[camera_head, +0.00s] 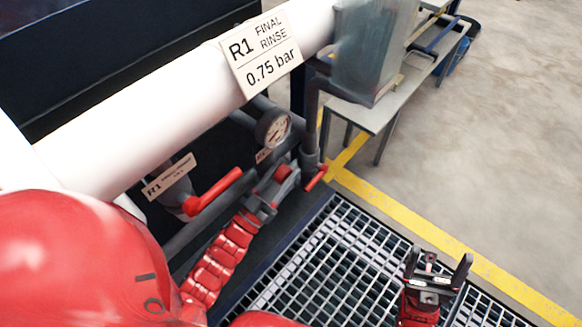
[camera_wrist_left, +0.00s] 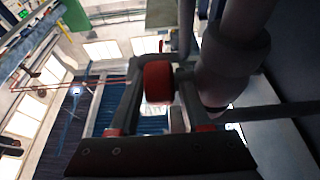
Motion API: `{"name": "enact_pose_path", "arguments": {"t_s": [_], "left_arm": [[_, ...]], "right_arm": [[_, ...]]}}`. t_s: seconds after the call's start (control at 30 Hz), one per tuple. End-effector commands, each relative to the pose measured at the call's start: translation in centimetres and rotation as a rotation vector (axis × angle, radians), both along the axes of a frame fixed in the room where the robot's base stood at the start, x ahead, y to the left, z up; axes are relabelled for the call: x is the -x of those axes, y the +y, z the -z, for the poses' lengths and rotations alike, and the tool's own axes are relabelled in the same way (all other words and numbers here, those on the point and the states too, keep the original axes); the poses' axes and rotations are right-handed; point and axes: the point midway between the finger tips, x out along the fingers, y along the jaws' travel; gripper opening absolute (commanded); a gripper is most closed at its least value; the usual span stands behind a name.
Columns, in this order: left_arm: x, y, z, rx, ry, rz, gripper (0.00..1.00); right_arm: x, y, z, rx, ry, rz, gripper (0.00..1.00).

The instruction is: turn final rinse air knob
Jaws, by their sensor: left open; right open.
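A small red knob (camera_head: 283,173) sits on the grey pipework below a round pressure gauge (camera_head: 273,129). My left gripper (camera_head: 277,186) is open with its fingers at the knob. In the left wrist view the red knob (camera_wrist_left: 158,82) lies between the two spread fingers of the left gripper (camera_wrist_left: 155,85); I cannot tell whether they touch it. A sign reading "R1 FINAL RINSE 0.75 bar" (camera_head: 262,57) hangs on the white pipe above. My right gripper (camera_head: 438,268) is open and empty over the floor grating, well away from the knob.
A red lever handle (camera_head: 213,192) lies left of my left gripper, and a smaller red handle (camera_head: 316,178) is to its right. The thick white pipe (camera_head: 150,105) runs above. Metal grating (camera_head: 325,265) covers the floor. A grey table (camera_head: 365,117) stands behind.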

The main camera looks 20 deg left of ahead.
Motion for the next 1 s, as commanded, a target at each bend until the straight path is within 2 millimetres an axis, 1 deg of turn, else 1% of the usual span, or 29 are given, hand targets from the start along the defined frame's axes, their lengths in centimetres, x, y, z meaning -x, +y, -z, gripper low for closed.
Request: {"name": "enact_pose_path", "arguments": {"t_s": [0.03,0.1,0.2,0.3,0.53,0.57,0.6,0.67,0.8,1.0], "left_arm": [[-0.8,-0.3,-0.1,0.000,-0.003,0.001,0.47],[-1.5,-0.5,-0.5,-0.001,-0.004,0.001,0.47],[-2.2,-0.8,-0.9,-0.001,-0.002,0.001,0.47],[-2.5,-0.9,-1.0,-0.001,0.001,-0.001,0.47],[-2.5,-0.9,-1.1,-0.001,0.001,-0.001,0.47],[-2.5,-0.9,-1.1,-0.001,0.001,-0.001,0.44],[-2.5,-0.9,-1.1,-0.001,0.001,-0.001,0.37],[-2.5,-0.9,-1.1,-0.001,0.001,-0.001,0.26],[-2.5,-0.9,-1.1,-0.001,0.001,-0.001,0.01],[-2.5,-0.9,-1.1,-0.002,0.002,0.000,0.00]], "right_arm": [[0.0,0.1,0.6,0.007,0.000,-0.004,0.80],[-0.1,0.3,0.7,0.014,0.002,-0.006,0.80],[-0.2,0.4,0.9,0.020,0.004,-0.008,0.80],[-0.2,0.4,0.9,0.023,0.005,-0.010,0.80],[-0.2,0.4,0.9,0.023,0.005,-0.010,0.80],[-0.2,0.4,0.9,0.022,0.005,-0.010,0.80],[-0.2,0.4,0.9,0.022,0.005,-0.010,0.80],[-0.2,0.4,0.9,0.022,0.005,-0.010,0.80],[-0.2,0.4,0.9,0.022,0.006,-0.010,0.80],[-0.2,0.4,0.8,0.021,0.005,-0.009,0.80]]}}
